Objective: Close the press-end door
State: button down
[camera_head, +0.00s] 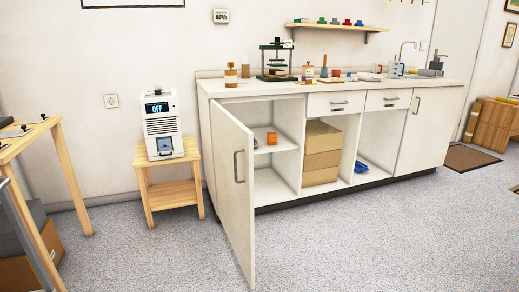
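A long white cabinet (375,91) stands against the back wall. A dark green press (277,59) stands on the counter near this end, so this is the press-end door. The open bay behind it shows a shelf (275,145) with small orange and grey items. The right-end door (430,130) looks shut. My gripper is not in view.
Left of the door, a wooden stool (172,190) carries a white device reading OFF (162,125). A wooden table (62,160) is at far left. Cardboard boxes (322,153) fill the middle bay. The grey floor (350,240) in front is clear.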

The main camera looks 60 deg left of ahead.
aim_at(232, 142)
jog(key=i, duration=0.9)
jog(key=u, duration=2.55)
